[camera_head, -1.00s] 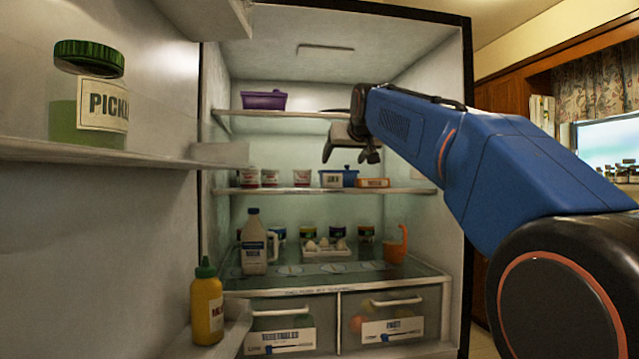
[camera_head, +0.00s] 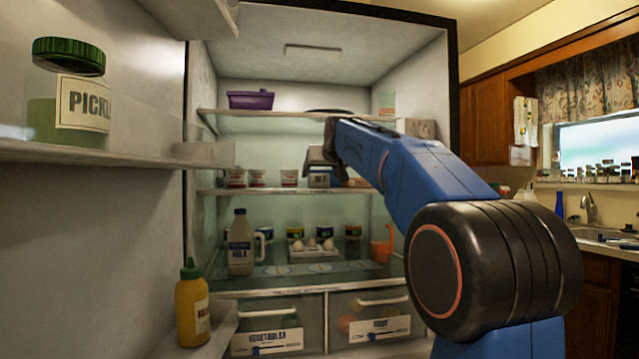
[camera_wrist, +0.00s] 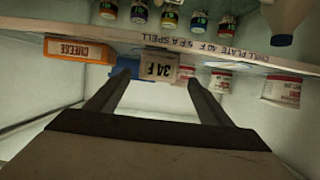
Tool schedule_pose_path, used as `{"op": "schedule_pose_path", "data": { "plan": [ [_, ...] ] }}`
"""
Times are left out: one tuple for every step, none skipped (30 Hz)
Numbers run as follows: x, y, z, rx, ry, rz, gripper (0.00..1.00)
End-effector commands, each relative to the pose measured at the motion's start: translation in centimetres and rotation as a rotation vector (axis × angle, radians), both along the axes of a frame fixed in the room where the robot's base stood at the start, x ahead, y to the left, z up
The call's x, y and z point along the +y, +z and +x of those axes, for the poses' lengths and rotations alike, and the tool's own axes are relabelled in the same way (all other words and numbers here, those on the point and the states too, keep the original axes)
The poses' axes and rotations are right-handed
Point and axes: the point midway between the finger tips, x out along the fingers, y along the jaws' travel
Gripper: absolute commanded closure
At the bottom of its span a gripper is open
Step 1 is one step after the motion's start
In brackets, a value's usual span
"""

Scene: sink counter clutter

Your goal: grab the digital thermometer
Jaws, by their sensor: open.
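The digital thermometer (camera_wrist: 160,68) is a small pale block with a "34 F" display, upside down in the wrist view. It stands on the fridge's middle shelf and also shows in the head view (camera_head: 319,179), just below my gripper. My gripper (camera_wrist: 157,80) is open and empty. Its two fingers reach toward the shelf, with the thermometer between their tips in the picture; I cannot tell how far apart they are in depth. In the head view my gripper (camera_head: 320,158) is small and partly hidden by my arm.
A blue container (camera_wrist: 125,68) sits close beside the thermometer, with an orange cheese box (camera_wrist: 78,50) beyond it. White-and-red cups (camera_wrist: 281,90) stand on the other side. The upper shelf (camera_head: 290,122) is above my gripper and holds a purple tub (camera_head: 250,99).

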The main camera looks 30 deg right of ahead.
Motion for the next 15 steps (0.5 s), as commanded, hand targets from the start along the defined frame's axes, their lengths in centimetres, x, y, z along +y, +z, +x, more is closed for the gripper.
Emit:
{"op": "schedule_pose_path", "data": {
  "plan": [
    [-0.1,-0.2,0.3,0.001,0.000,0.000,0.26],
    [-0.2,-0.3,0.5,0.001,0.000,0.000,0.26],
    [-0.3,-0.4,0.8,0.001,0.000,0.000,0.26],
    [-0.5,-0.6,1.2,0.002,0.000,0.001,0.26],
    [-0.6,-0.8,1.5,0.002,0.000,0.001,0.26],
    [-0.8,-1.0,2.0,0.003,0.000,0.001,0.26],
    [-1.0,-1.2,2.4,0.002,0.000,0.001,0.26],
    [-1.1,-1.3,2.8,0.002,0.000,0.001,0.26],
    [-1.2,-1.5,3.3,0.002,0.000,0.001,0.26],
    [-1.3,-1.6,3.6,0.001,0.000,0.000,0.26],
    [-1.4,-1.7,3.9,0.001,0.000,0.000,0.26],
    [-1.5,-1.7,4.1,0.000,0.000,0.000,0.26],
    [-1.5,-1.8,4.3,0.000,0.000,0.000,0.26],
    [-1.5,-1.8,4.3,0.000,0.000,0.000,0.26],
    [-1.5,-1.8,4.4,0.000,0.000,0.000,0.26]
  ]
}}
